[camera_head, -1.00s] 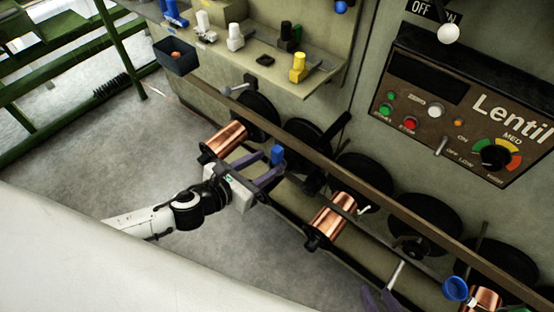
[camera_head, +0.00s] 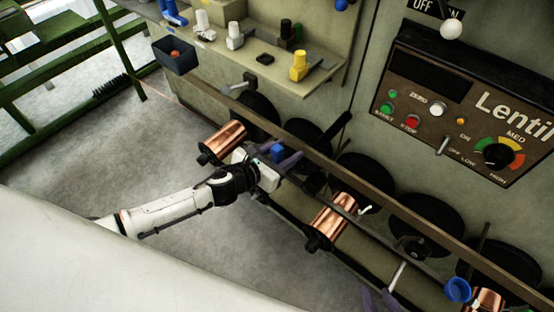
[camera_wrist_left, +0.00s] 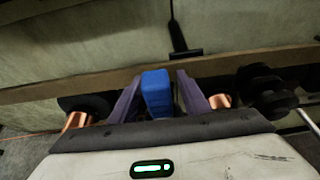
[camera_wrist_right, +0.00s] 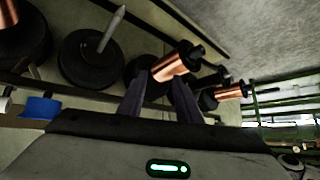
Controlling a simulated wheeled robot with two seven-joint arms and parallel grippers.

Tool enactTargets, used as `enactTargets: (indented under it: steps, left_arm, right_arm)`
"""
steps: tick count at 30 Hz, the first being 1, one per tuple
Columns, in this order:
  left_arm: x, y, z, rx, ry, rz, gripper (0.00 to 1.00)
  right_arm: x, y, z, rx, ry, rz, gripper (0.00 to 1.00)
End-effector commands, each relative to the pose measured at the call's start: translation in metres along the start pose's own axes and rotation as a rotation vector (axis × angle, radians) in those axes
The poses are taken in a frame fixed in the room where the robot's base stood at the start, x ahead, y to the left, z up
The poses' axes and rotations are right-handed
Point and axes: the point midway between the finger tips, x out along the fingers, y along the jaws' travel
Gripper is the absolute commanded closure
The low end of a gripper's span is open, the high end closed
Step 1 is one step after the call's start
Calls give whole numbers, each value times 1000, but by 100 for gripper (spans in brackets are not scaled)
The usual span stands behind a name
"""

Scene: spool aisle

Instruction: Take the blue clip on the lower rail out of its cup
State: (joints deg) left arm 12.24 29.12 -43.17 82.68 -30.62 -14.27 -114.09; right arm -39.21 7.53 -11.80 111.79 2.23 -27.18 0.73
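The blue clip (camera_head: 277,152) stands upright at the lower rail, between the left copper spool and the middle one. My left gripper (camera_head: 279,164) reaches it from the front. In the left wrist view the clip (camera_wrist_left: 157,92) is between the two purple fingers, with a narrow gap at the right finger and almost none at the left. The fingers are apart, and a firm hold does not show. The clip's cup is hidden. My right gripper (camera_wrist_right: 158,98) is open and empty; its fingers show at the bottom edge of the head view (camera_head: 378,300).
Copper spools (camera_head: 226,138) (camera_head: 334,215) and black discs (camera_head: 365,178) line the rails. A long brown rail (camera_head: 330,165) runs just behind the clip. A blue cup (camera_head: 457,290) is at the lower right. A shelf (camera_head: 290,82) holds several small parts. The floor at left is clear.

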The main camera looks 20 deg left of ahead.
Motion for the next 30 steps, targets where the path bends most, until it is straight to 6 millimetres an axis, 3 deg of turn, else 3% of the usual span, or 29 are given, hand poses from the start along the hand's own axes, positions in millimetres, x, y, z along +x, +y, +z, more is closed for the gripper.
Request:
enactTargets:
  steps: [1, 8, 17, 24, 30]
  left_arm:
    - [0, 0, 0, 0, 0, 0, 64]
    - [0, 0, 0, 0, 0, 0, 100]
    - [-3, 0, 7, 1, -2, 0, 100]
    - [-20, 1, 51, 4, -5, -1, 100]
    - [-33, 1, 82, 2, -4, 0, 100]
  right_arm:
    - [0, 0, 0, 0, 1, 0, 69]
    - [0, 0, -1, 0, 4, 0, 69]
    - [-3, 1, -4, 2, 5, 2, 69]
    - [-16, 4, -16, 10, 10, 10, 69]
    - [-21, 7, -11, 17, -7, 16, 69]
